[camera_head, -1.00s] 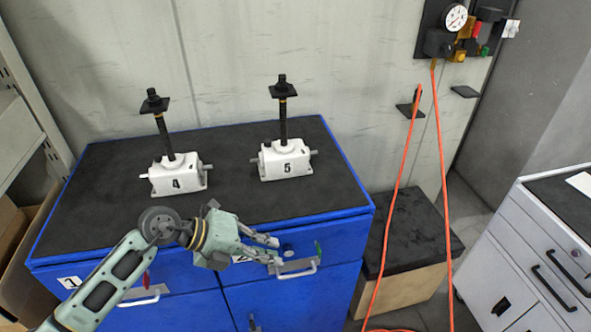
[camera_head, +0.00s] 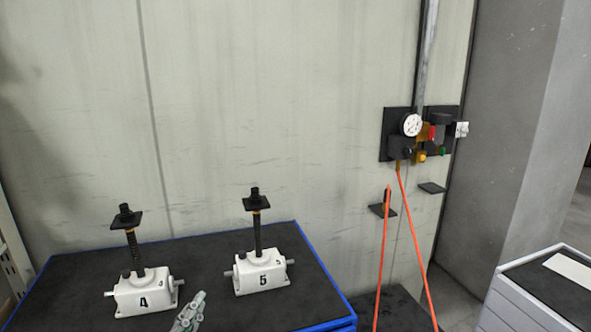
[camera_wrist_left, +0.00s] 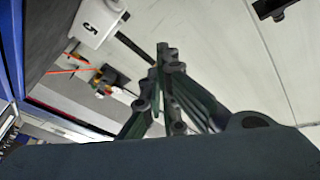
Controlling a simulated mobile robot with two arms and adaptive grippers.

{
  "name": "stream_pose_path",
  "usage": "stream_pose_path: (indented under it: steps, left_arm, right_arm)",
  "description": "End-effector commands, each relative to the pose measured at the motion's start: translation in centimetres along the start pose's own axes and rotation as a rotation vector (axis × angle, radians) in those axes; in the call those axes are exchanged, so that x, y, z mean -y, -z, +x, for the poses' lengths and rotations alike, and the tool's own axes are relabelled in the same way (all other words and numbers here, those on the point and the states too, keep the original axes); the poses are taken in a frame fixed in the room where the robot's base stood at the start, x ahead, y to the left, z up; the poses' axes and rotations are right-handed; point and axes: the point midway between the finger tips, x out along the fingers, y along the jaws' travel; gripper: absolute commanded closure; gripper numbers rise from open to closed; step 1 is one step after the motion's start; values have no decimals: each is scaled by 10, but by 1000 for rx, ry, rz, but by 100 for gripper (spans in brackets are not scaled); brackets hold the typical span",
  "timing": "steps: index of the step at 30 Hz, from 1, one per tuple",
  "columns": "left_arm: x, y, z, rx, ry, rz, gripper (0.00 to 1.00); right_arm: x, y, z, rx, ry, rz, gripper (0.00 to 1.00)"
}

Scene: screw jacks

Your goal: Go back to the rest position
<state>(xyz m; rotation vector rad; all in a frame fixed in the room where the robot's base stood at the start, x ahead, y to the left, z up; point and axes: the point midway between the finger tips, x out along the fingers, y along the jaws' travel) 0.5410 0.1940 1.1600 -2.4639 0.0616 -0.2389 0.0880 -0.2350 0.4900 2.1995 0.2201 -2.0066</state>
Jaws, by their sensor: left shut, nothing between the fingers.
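My left gripper (camera_head: 190,309) shows at the bottom edge of the head view, in front of the gap between the two jacks. Only its finger end shows there. Its fingers are shut with nothing between them, and they point up in the left wrist view (camera_wrist_left: 163,65). The white screw jack 4 (camera_head: 143,293) stands upright to its left on the blue cabinet. The white screw jack 5 (camera_head: 261,272) stands upright to its right. Part of jack 5 also shows in the left wrist view (camera_wrist_left: 97,20), apart from the fingers. My right gripper is in neither view.
The blue cabinet's dark top (camera_head: 200,262) holds both jacks. A gauge and valve panel (camera_head: 412,137) hangs on the wall, with orange hoses (camera_head: 412,235) running down. A grey drawer cabinet (camera_head: 540,290) stands at the right. The cabinet top right of jack 5 is clear.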

Motion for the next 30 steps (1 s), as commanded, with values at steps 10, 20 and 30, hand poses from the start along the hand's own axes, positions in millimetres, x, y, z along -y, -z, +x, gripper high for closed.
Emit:
stream_pose_path:
  steps: [10, 20, 30]
  left_arm:
    - [-50, -137, -122, 760, -99, -316, 100]
    - [-119, -155, -256, 1218, -388, -461, 100]
    - [-178, -193, -300, 1366, -527, -489, 100]
  right_arm:
    - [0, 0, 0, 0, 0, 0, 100]
    - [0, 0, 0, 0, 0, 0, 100]
    - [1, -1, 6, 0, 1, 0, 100]
